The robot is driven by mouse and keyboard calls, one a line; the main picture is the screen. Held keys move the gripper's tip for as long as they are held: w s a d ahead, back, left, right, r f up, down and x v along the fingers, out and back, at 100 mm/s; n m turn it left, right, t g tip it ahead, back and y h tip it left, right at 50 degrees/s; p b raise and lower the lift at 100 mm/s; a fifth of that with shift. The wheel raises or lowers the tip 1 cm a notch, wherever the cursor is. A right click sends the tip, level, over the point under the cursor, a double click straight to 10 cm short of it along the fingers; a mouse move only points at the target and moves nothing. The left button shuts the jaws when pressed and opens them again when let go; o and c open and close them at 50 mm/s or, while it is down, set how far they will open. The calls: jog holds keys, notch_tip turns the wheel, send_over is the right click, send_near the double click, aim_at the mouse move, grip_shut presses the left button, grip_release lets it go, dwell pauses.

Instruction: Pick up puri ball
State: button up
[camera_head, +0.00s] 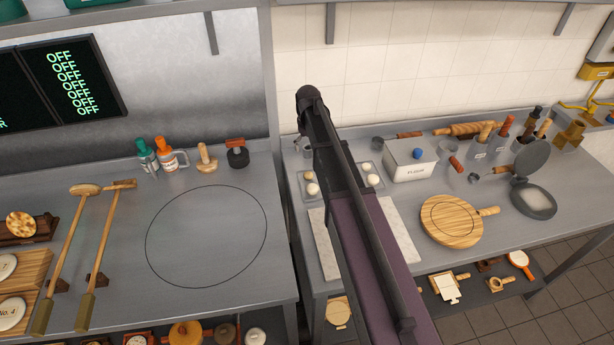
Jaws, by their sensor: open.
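Several pale puri balls sit in a grey tray on the right-hand counter. Two puri balls (312,188) show left of my arm, and two more puri balls (373,180) show right of it. The tray (318,200) is partly hidden, since my dark arm crosses over its middle. My arm rises from the bottom edge to a rounded joint above the back of the counter. I cannot make out my gripper; it seems hidden behind the arm. No ball is visibly held.
A pale board (403,232) lies in front of the tray, partly covered by my arm. A white flour box (410,160), a round wooden board (450,221) and an open press (534,201) stand to the right. The left counter has a clear circled area (206,238).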

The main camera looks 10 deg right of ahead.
jog(key=shift+f, duration=0.1)
jog(key=b, duration=0.9)
send_over(308, 177)
notch_tip(308, 177, down, 8)
jog(key=shift+s+f, duration=0.15)
jog(key=shift+f, duration=0.1)
jog(key=shift+f+b, duration=2.45)
jog(key=shift+f, duration=0.15)
jog(key=c, duration=1)
